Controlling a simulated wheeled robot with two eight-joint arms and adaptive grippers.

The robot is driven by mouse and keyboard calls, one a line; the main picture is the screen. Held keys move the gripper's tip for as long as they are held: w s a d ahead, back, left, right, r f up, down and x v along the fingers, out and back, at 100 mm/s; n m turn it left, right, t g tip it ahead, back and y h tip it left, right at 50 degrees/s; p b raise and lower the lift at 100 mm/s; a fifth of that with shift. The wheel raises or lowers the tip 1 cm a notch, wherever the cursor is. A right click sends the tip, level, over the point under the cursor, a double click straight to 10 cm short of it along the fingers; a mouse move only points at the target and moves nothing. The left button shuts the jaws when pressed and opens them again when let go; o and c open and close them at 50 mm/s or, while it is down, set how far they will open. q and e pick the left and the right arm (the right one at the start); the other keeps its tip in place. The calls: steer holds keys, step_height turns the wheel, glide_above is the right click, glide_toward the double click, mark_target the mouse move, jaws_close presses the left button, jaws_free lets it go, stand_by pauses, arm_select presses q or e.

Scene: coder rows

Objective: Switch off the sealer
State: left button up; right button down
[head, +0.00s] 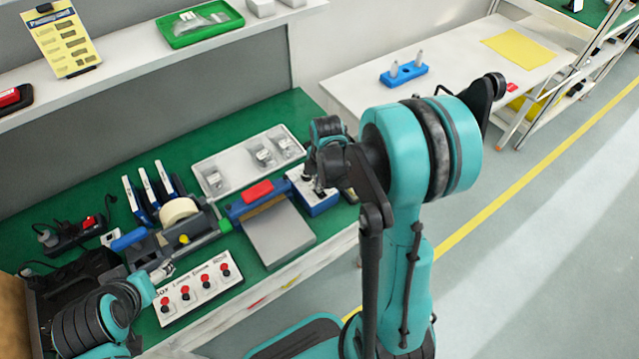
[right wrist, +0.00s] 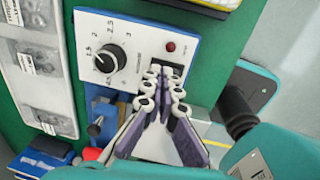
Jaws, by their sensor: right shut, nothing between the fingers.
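The sealer has a blue control box with a white top panel (head: 312,198), a long blue arm with a red grip (head: 258,191) and a grey plate (head: 280,236). In the right wrist view its panel (right wrist: 135,38) carries a black dial (right wrist: 108,57) and a dark red lamp (right wrist: 170,46). My right gripper (right wrist: 163,72) is shut and empty, its fingertips at the panel just below the lamp. They hide what lies under them, and I cannot tell whether they touch. In the head view the right gripper (head: 318,182) is over the box. My left gripper (head: 161,271) is at lower left, its jaws unclear.
Left of the sealer stand a tape dispenser (head: 180,212) and a white box with red buttons (head: 199,290). A grey tray (head: 250,160) with small parts lies behind the sealer. A shelf (head: 150,52) runs above the green bench mat.

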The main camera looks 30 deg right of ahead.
steer(key=shift+f, duration=0.1)
steer(key=shift+w+f+b, duration=0.15)
steer(key=shift+f+b, duration=0.2)
steer(key=shift+b, duration=0.1)
steer(key=shift+r, duration=0.15)
